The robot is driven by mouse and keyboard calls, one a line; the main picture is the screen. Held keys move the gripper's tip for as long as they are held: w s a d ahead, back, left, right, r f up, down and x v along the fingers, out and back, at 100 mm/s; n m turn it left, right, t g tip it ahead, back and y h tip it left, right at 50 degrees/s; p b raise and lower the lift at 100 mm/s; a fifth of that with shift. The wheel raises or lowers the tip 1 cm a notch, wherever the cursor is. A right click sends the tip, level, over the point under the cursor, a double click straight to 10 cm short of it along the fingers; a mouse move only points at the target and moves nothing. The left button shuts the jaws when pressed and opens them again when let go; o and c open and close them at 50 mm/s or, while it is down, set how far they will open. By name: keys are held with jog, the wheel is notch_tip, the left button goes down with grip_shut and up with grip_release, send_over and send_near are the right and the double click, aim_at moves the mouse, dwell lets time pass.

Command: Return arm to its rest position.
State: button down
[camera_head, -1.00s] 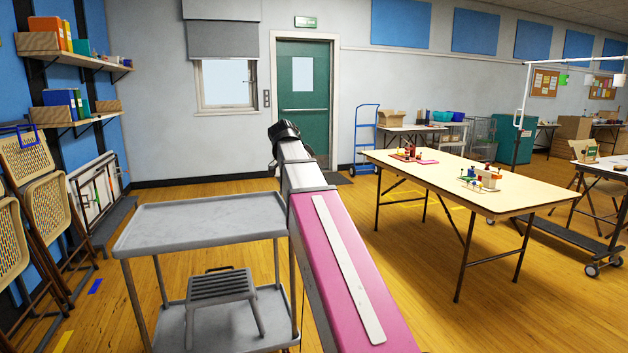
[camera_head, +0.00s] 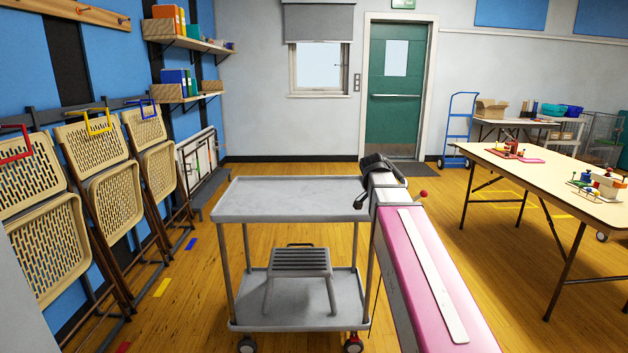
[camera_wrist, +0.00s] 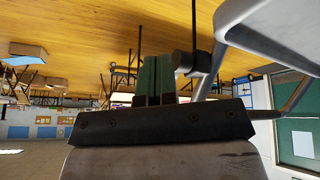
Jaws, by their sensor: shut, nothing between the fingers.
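My arm, pink and grey, reaches from the bottom right of the head view toward the trolley's right side. Its black end shows against the trolley's far right corner, and the fingers cannot be made out there. In the wrist view my gripper (camera_wrist: 155,78) shows two dark green fingers side by side, shut with nothing between them. The wrist view is turned over, with the wooden floor at the top.
A grey trolley (camera_head: 290,198) stands ahead, a step stool (camera_head: 300,262) on its lower shelf. Folding chairs (camera_head: 112,195) hang on the left wall. A long table (camera_head: 560,185) with small craft items stands right. A green door (camera_head: 395,120) is behind. Floor is free between trolley and table.

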jog(key=s+a+f+n+y, duration=0.1)
jog(key=s+a+f+n, duration=0.1)
jog(key=s+f, duration=0.3)
jog(key=s+a+f+n+g+y, duration=0.1)
jog(key=s+f+n, duration=0.4)
jog(key=f, duration=0.9)
jog(key=s+a+f+n+g+y, duration=0.1)
jog(key=s+a+f+n, duration=0.3)
jog(key=f, duration=0.6)
jog(key=shift+s+a+f+y, duration=0.15)
jog(key=shift+s+a+y, duration=0.25)
jog(key=shift+s+y, duration=0.7)
jog(key=shift+s, duration=0.15)
